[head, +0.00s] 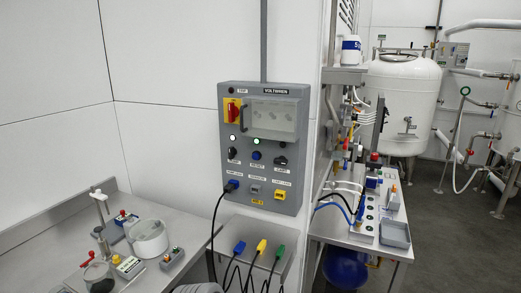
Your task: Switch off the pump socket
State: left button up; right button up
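The grey control panel (226,100) is on the wall in the middle of the head view. A blue plug (232,186) with a black cable sits in the lower left socket. Neither of my grippers is in view.
A shelf below the panel holds blue (239,248), yellow (261,246) and green (280,251) plugs on cables. A bench with a white pot (149,239) stands at left. A cluttered equipment table and a white tank (403,95) stand at right. Floor shows at far right.

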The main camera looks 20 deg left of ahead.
aim_at(232, 151)
jog(key=k, duration=0.65)
jog(key=u, duration=0.5)
jog(key=i, duration=1.6)
jog(key=z, duration=0.35)
